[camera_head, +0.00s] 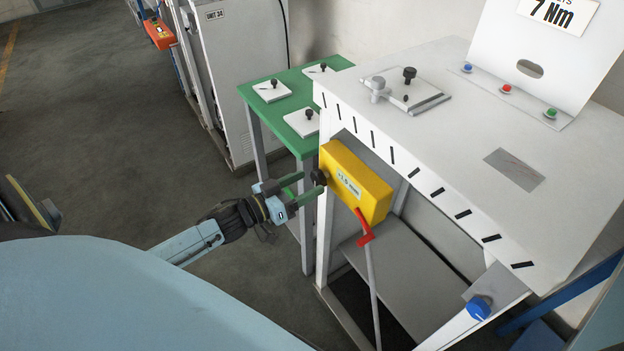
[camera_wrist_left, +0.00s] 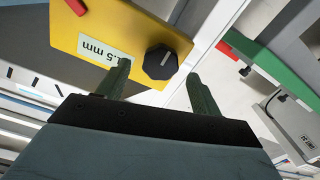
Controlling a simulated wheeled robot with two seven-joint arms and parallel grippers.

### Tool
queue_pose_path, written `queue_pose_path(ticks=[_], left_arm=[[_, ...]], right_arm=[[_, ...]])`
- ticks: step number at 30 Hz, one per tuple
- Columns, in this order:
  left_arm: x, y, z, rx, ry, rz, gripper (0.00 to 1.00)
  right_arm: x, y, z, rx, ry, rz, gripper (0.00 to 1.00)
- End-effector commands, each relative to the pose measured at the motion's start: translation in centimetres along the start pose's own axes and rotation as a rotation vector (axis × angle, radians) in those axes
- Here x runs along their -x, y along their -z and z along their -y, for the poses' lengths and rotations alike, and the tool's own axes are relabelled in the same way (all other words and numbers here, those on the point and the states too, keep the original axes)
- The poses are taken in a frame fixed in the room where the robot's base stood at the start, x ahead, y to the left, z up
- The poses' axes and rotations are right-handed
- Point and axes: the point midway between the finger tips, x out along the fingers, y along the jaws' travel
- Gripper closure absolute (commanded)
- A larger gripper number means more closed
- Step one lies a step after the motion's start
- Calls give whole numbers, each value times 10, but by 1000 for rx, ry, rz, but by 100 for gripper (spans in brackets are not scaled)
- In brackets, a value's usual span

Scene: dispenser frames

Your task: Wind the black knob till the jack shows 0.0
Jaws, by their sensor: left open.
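The jack is a yellow box (camera_head: 368,183) under the front edge of the white bench. Its display (camera_head: 348,184) reads about +1.5 mm, though small; in the left wrist view the label (camera_wrist_left: 103,52) shows ".5 mm". The black knob (camera_head: 318,177) is on the jack's left end, and it also shows in the left wrist view (camera_wrist_left: 160,62) with a white mark. My left gripper (camera_head: 306,186) is open at the knob, and in the left wrist view its fingers (camera_wrist_left: 160,85) stand either side of the knob, apart from it. My right gripper is not in view.
A red lever (camera_head: 364,228) hangs from the jack's front with a grey rod below. A green table (camera_head: 259,100) with white knobbed plates stands behind left. The white bench top (camera_head: 450,110) carries colored buttons; a blue knob (camera_head: 479,308) is at lower right.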

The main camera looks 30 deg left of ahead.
Motion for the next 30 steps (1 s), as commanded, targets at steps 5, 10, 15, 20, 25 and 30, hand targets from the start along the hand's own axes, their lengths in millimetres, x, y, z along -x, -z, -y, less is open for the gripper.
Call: queue_pose_path(ticks=[5,10,15,20,25,30], left_arm=[[-20,0,0,0,-1,-1,34],[-26,0,0,0,0,0,34],[-26,0,0,0,0,0,34],[-26,0,0,0,0,0,47],[-26,0,0,0,0,0,70],[-26,0,0,-2,0,0,79]], right_arm=[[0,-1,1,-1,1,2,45],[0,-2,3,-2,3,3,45],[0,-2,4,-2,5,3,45],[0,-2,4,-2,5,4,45],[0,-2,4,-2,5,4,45],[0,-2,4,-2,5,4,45]])
